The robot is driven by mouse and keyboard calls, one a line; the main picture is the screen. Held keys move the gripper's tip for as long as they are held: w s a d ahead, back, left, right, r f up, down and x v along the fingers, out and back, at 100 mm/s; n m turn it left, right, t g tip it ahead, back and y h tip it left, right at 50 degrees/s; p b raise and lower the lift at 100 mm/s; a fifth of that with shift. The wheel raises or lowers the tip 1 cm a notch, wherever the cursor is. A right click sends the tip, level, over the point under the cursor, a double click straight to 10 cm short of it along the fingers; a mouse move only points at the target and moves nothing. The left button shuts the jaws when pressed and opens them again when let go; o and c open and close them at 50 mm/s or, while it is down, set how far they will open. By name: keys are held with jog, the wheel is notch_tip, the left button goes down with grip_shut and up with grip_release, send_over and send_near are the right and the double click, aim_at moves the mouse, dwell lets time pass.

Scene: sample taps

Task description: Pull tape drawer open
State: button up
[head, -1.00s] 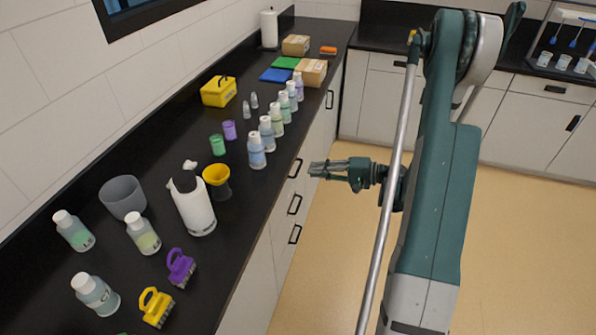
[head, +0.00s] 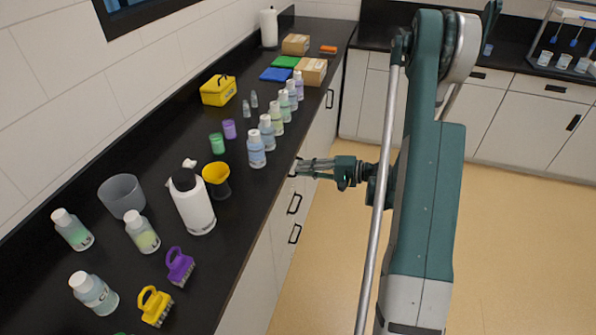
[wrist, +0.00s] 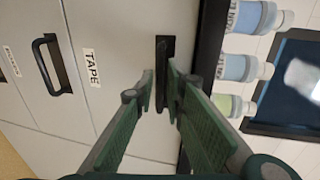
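The tape drawer (wrist: 115,30) is a pale drawer front with a "TAPE" label (wrist: 91,67), looking shut in the wrist view. Its black bar handle (wrist: 165,50) stands upright in that view, to the right of the label. My gripper (wrist: 160,92) is open, with one green finger on each side of the handle's lower part. I cannot tell whether the fingers touch it. In the head view my gripper (head: 300,169) reaches left to the cabinet front just below the counter edge, and its fingers partly hide the handle there.
Another drawer handle (wrist: 52,65) sits to the left in the wrist view. The black counter (head: 245,200) above holds several bottles near its edge, including a blue one (head: 256,150), and a white bottle (head: 192,203). The floor (head: 500,250) to the right is clear.

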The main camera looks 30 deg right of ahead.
jog(key=shift+x, duration=1.25)
grip_shut()
jog(key=f+b+v, duration=0.2)
jog(key=f+v, duration=0.2)
jog(key=v, duration=1.4)
jog(key=s+d+f+b+v, duration=0.1)
jog(key=f+b+v, duration=0.2)
jog(key=v, duration=1.6)
jog(key=shift+f, duration=0.4)
jog(key=shift+s+d, duration=0.1)
jog(key=shift+d, duration=0.05)
